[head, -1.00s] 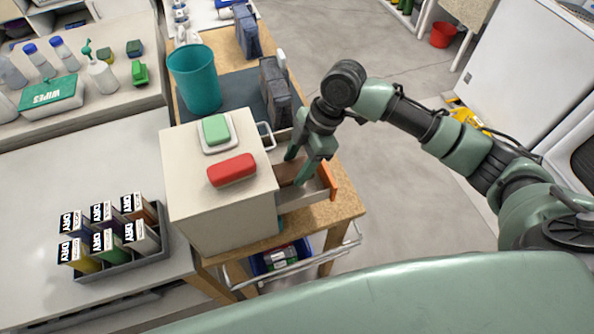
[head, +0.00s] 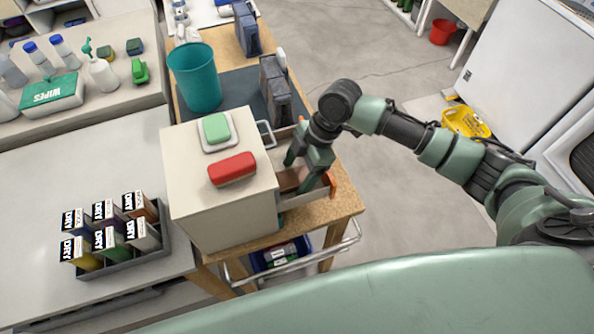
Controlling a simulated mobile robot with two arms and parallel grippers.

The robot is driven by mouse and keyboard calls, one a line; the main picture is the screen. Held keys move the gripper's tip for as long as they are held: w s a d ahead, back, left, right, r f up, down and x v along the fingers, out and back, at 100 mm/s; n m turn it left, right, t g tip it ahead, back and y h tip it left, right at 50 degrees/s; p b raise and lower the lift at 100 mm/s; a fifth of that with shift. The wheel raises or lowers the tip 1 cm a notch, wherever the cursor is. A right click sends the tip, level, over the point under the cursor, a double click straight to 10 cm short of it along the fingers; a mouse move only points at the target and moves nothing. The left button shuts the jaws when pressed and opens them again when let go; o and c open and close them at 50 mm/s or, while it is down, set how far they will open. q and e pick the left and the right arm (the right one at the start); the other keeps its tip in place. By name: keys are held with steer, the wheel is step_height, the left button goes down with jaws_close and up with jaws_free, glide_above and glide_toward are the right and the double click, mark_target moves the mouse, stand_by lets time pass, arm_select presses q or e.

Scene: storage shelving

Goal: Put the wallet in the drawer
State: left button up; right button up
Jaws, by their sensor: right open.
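A beige cabinet (head: 215,215) stands on a wooden-edged table. A brown patch (head: 287,181) shows inside the drawer between and beside the fingers. It may be the wallet, but I cannot tell it surely from the drawer floor. The fingers hide part of the drawer. My left gripper is not in view.
On the cabinet top lie a red case-like object (head: 232,168) and a green block on a white dish (head: 217,130). A teal bin (head: 195,78) and dark upright items (head: 275,90) stand behind. A tray of boxes (head: 120,262) is at left.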

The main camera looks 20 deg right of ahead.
steer(key=b+v, duration=0.2)
steer(key=v, duration=1)
